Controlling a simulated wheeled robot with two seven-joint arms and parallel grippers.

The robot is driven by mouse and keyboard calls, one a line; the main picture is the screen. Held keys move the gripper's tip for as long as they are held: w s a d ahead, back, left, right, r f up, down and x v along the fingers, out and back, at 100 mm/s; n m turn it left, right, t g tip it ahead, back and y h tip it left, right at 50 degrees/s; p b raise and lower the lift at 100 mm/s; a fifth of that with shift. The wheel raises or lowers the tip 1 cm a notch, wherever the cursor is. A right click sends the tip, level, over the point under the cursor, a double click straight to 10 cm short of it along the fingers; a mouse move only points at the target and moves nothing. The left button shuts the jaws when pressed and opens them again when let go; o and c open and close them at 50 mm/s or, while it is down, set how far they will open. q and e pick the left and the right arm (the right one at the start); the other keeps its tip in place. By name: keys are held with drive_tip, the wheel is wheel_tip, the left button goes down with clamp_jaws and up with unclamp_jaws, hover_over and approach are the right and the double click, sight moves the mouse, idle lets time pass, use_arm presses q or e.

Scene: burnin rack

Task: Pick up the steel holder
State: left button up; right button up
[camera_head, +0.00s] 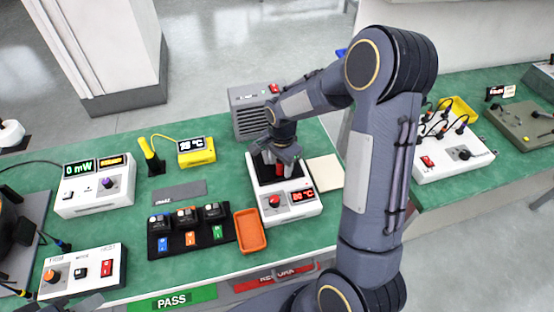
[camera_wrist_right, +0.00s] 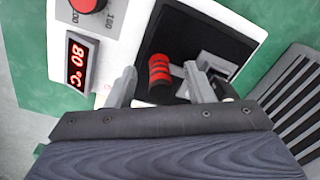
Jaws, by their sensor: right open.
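A small steel-coloured piece (camera_wrist_right: 217,66) with a red ribbed grip (camera_wrist_right: 159,70) sits on the black plate (camera_wrist_right: 178,32) of a white heater unit; it looks like the steel holder. My right gripper (camera_wrist_right: 160,82) is open, with one finger on each side of the red grip. I cannot tell whether either finger touches it. In the head view my right gripper (camera_head: 281,163) is over the heater unit (camera_head: 292,213) and hides most of the holder. My left gripper is not clearly seen.
The heater has a red knob and a red 80 °C display (camera_wrist_right: 77,62). A grey vented box (camera_head: 250,116) stands behind it. An orange tray (camera_head: 251,231) and a black rack (camera_head: 163,244) with three tagged devices lie to its left. A beige pad (camera_head: 325,172) lies at right.

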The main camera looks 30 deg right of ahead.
clamp_jaws()
drive_tip(key=shift+r, duration=0.1)
idle(0.3)
